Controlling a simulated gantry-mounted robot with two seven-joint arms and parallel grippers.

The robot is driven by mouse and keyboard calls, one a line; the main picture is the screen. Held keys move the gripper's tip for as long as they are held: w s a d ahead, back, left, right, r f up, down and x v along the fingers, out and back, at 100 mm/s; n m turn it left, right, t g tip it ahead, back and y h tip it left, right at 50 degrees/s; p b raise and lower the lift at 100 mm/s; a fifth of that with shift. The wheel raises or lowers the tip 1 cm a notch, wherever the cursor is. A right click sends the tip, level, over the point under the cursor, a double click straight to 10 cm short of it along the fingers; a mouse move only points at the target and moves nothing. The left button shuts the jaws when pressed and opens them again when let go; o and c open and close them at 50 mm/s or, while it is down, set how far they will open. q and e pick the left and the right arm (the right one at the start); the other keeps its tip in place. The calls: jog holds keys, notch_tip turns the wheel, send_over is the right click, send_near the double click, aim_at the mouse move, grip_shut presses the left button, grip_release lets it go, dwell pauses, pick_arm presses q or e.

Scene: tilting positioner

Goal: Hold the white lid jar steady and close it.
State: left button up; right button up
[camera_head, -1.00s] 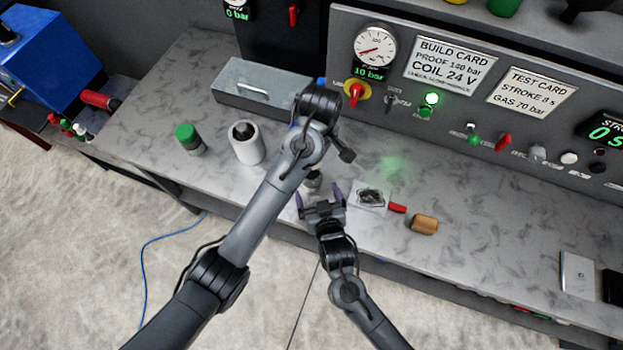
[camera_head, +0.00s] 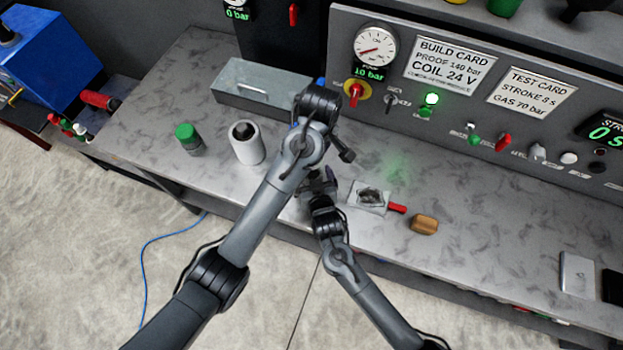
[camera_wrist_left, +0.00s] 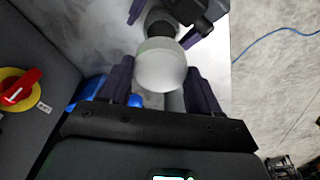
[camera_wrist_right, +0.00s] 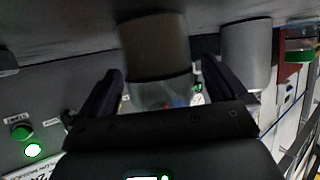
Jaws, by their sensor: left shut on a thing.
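The white lid (camera_wrist_left: 161,65) is a pale, rounded piece between the fingers of my left gripper (camera_wrist_left: 161,85), which is shut on it. In the head view, my right gripper (camera_head: 318,182) covers most of the jar, and my left arm hides the left gripper's fingertips.
A white cylinder (camera_head: 247,150) and a green-lidded jar (camera_head: 188,140) stand left of my left arm. A metal box (camera_head: 262,92) is behind. A small tray (camera_head: 367,198), a red-handled tool (camera_head: 397,208) and a wooden block (camera_head: 424,225) lie to the right.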

jog(key=c, duration=1.5)
pick_arm(q)
jog(key=shift+f, duration=2.5)
jog(key=shift+f, duration=0.9)
jog(key=shift+f, duration=0.55)
pick_arm(e)
grip_shut()
pick_arm(q)
jog(key=m, duration=0.6)
jog(key=shift+h, duration=0.4)
jog(key=m, duration=0.4)
